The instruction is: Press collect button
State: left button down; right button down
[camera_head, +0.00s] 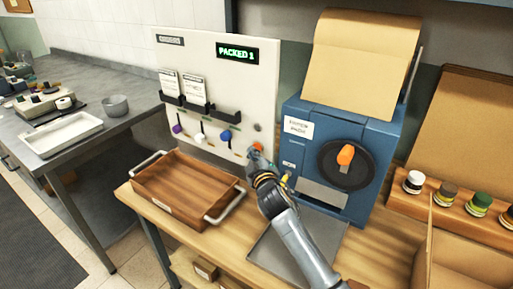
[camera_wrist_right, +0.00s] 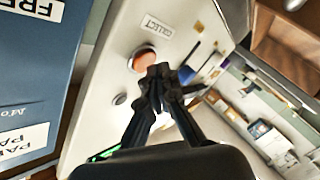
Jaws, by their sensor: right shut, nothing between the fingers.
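The collect button is a round orange-red button (camera_wrist_right: 144,60) on the white upright panel, with a "COLLECT" label (camera_wrist_right: 157,27) beside it in the right wrist view. In the head view the button (camera_head: 257,147) shows just above my right gripper (camera_head: 258,160). My right gripper is shut and empty, and its fingertips (camera_wrist_right: 158,72) are at the button's edge in the right wrist view. I cannot tell whether they touch it or whether it is pushed in. The white panel (camera_head: 262,85) carries a green display (camera_head: 237,51) reading "PACKED 1". My left gripper is not in view.
A blue machine (camera_head: 375,140) with an orange-handled dial stands right of the panel, close to my right arm. A wooden tray (camera_head: 165,207) with metal handles lies in front. Several small jars stand in a wooden rack (camera_head: 400,199) at the right.

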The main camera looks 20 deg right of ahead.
jog(key=shift+w+d, duration=0.25)
jog(key=shift+d, duration=0.15)
dwell(0.8)
jog(key=shift+s+a, duration=0.1)
jog(key=shift+a, duration=0.05)
jog(key=shift+s+a, duration=0.45)
jog(key=shift+a, duration=0.05)
dwell(0.3)
jog(key=shift+s+a+p, duration=0.2)
jog(key=shift+s+a, duration=0.55)
jog(key=shift+a, duration=0.25)
jog(key=shift+s+a+p, duration=0.2)
jog(key=shift+s+a, duration=0.55)
jog(key=shift+a, duration=0.25)
